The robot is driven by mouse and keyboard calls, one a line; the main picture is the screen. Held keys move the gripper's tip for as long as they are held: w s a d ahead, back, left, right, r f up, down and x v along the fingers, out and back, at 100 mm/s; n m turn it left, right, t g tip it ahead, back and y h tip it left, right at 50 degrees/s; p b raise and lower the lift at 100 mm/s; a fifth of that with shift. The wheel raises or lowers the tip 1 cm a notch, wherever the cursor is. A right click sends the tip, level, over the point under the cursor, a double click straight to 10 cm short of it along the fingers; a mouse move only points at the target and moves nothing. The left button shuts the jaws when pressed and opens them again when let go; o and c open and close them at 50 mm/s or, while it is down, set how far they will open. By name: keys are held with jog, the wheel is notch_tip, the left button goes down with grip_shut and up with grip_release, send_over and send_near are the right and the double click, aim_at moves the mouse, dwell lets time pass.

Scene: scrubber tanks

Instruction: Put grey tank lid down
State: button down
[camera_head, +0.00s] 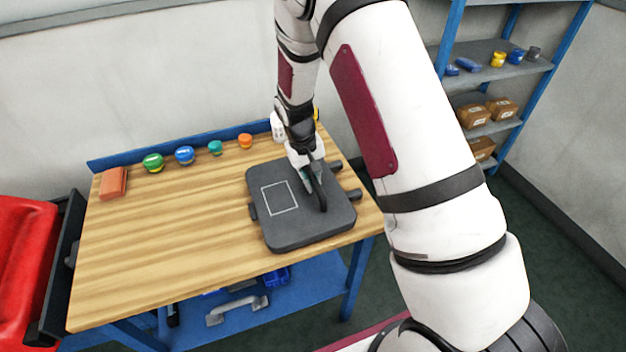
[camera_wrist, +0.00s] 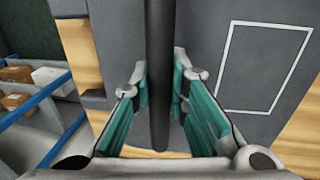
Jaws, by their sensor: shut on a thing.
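The grey tank lid (camera_head: 290,232) is a dark, rounded square plate with a white square outline on top and small tabs at its edges. It lies flat over the right part of the wooden workbench; I cannot tell whether it rests on the wood or hangs slightly above. My gripper (camera_head: 314,182) is above the lid's right half, shut on its black bar handle. In the wrist view, the handle (camera_wrist: 160,80) runs between my teal-padded fingers, and the lid's white outline (camera_wrist: 268,68) shows at the right. The lid's underside is hidden.
The workbench (camera_head: 150,250) is clear left of the lid. Several coloured caps (camera_head: 184,155) line its back edge, with an orange block (camera_head: 113,183) at the back left. A red bin (camera_head: 25,255) stands left. A blue shelf rack (camera_head: 500,75) stands at the back right.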

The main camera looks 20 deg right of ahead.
jog(key=shift+f, duration=0.35)
jog(key=c, duration=1.6)
grip_release()
jog(key=shift+o, duration=0.2)
jog(key=shift+r, duration=0.1)
notch_tip(320, 180, up, 12)
jog(key=a+b, duration=0.2)
notch_tip(320, 180, up, 9)
jog(key=t, duration=0.1)
send_over(306, 191)
jog(key=s, duration=0.4)
jog(key=s+r+t, duration=0.1)
jog(key=s+r, duration=0.3)
jog(key=s, duration=0.3)
jog(key=s+r+t+y, duration=0.1)
jog(key=s+r, duration=0.3)
jog(key=s, duration=0.4)
jog(key=s+r+t, duration=0.2)
jog(key=s+r, duration=0.2)
jog(key=s, duration=0.3)
jog(key=shift+s+a+y, duration=0.3)
jog(key=shift+a+y, duration=0.05)
jog(key=shift+y, duration=0.05)
